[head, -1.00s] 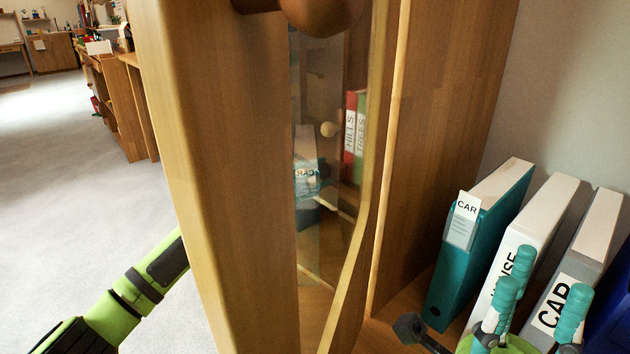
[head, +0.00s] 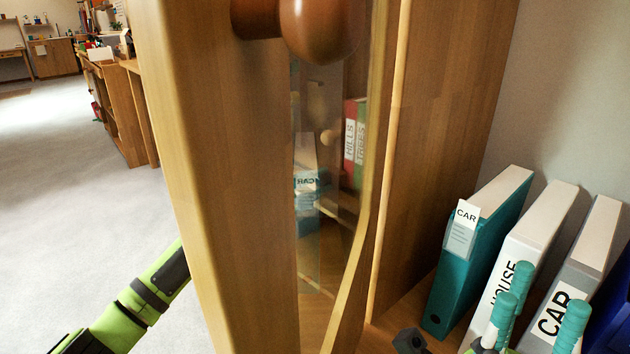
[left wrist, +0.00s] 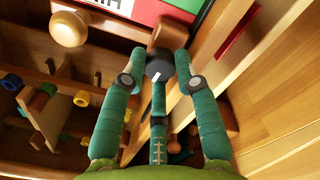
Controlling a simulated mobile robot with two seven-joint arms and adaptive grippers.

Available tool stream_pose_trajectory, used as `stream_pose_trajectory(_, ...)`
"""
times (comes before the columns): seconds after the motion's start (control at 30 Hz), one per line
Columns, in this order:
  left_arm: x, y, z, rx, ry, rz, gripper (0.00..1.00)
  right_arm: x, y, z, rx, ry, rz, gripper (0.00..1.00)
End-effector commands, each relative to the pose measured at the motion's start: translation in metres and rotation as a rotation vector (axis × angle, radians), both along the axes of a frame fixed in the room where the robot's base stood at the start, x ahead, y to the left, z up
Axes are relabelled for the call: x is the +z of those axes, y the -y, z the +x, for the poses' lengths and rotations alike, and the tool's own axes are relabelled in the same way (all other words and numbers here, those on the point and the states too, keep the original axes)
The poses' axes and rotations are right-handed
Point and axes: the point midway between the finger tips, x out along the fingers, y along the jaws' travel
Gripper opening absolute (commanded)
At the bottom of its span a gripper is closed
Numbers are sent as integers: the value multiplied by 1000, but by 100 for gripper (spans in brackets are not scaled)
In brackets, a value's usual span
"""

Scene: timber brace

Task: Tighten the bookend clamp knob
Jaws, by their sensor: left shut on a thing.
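In the left wrist view, a dark round knob (left wrist: 157,68) with a white mark sits between the teal fingertips of my left gripper (left wrist: 160,75), which is shut on it. The bookend clamp body behind it cannot be told apart. In the head view, my left arm (head: 145,300) passes behind the wooden door, which hides its gripper. My right gripper (head: 535,300) shows at the lower right, its teal fingers up and apart, with nothing seen between them. It is in front of the binders. A dark knob-like piece (head: 410,341) shows beside it, partly cut off.
The cabinet door (head: 210,200) with a glass pane and round wooden handle (head: 320,25) fills the middle. A teal binder (head: 465,270), a white binder (head: 520,255) and a grey one (head: 575,280) stand right. Open floor (head: 70,200) lies left.

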Motion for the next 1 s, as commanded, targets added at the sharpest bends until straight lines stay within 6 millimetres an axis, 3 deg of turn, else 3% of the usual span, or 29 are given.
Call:
stream_pose_trajectory(0.1,0,0,0,-1,-1,0,0,0,0,0,0,0,-1,40)
stream_pose_trajectory(0.13,0,0,0,-1,-1,0,39,0,0,0,0,1,-2,40)
stream_pose_trajectory(0.17,0,0,0,-1,-1,0,41,0,0,0,0,1,-2,40)
stream_pose_trajectory(0.6,-1,-8,-6,1,-3,-2,41,1,-1,1,0,2,-8,40)
stream_pose_trajectory(1.0,-2,-63,-62,0,-3,2,41,1,-1,1,0,4,-5,40)
